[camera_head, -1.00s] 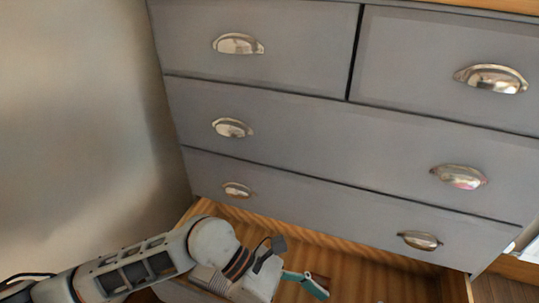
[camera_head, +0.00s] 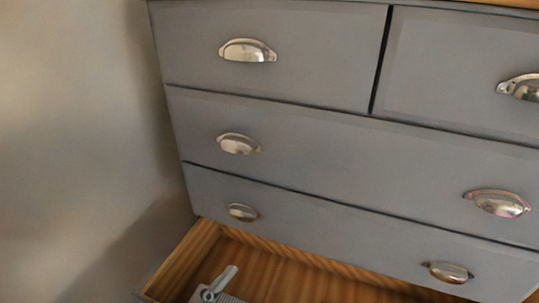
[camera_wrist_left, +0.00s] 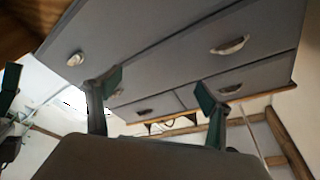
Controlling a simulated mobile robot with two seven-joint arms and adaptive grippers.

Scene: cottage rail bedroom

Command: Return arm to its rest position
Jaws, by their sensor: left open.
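My left gripper (camera_wrist_left: 157,90) shows only in the left wrist view. Its two green-padded fingers stand wide apart with nothing between them. Beyond the fingers is the grey chest of drawers (camera_wrist_left: 160,65), seen at a tilt. My left arm does not show in the head view now.
In the head view the grey chest (camera_head: 310,125) has metal cup handles. An open wooden drawer (camera_head: 180,262) juts out at the bottom, holding a grey item (camera_head: 222,284), partly cut off. A bare wall (camera_head: 75,130) stands at the left.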

